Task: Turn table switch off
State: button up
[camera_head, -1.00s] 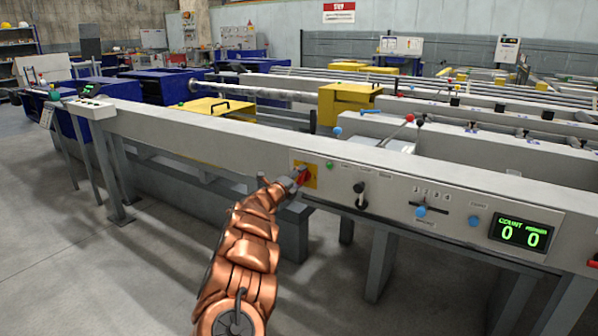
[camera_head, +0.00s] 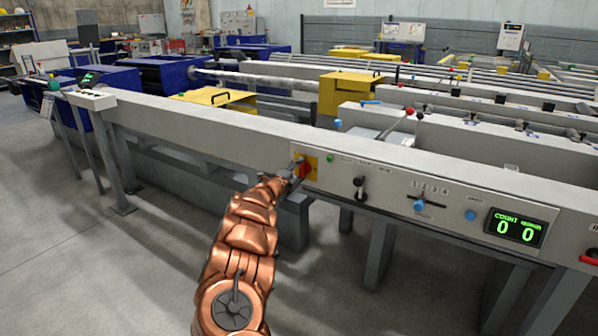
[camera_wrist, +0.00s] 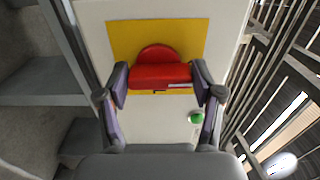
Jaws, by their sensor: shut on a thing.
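The table switch is a red rotary knob (camera_wrist: 160,75) on a yellow plate (camera_wrist: 120,38), mounted on the front face of the grey runout table (camera_head: 222,142). In the head view the red knob (camera_head: 305,170) shows at the tip of my arm, partly covered by it. My gripper (camera_wrist: 161,82) is shut on the red knob, one finger on each side of it in the wrist view. The knob's grip bar lies across the wrist picture between the fingers.
A green button (camera_head: 330,158) sits just beside the yellow plate. Further right on the panel are a black lever (camera_head: 360,185), a blue knob on a slider (camera_head: 419,205), a blue button (camera_head: 470,215) and a green-lit counter display (camera_head: 515,228). Floor in front is clear.

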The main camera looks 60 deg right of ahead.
jog(key=o, duration=1.1)
jog(key=shift+o, duration=0.2)
jog(key=a, duration=1.2)
jog(key=shift+s, duration=0.25)
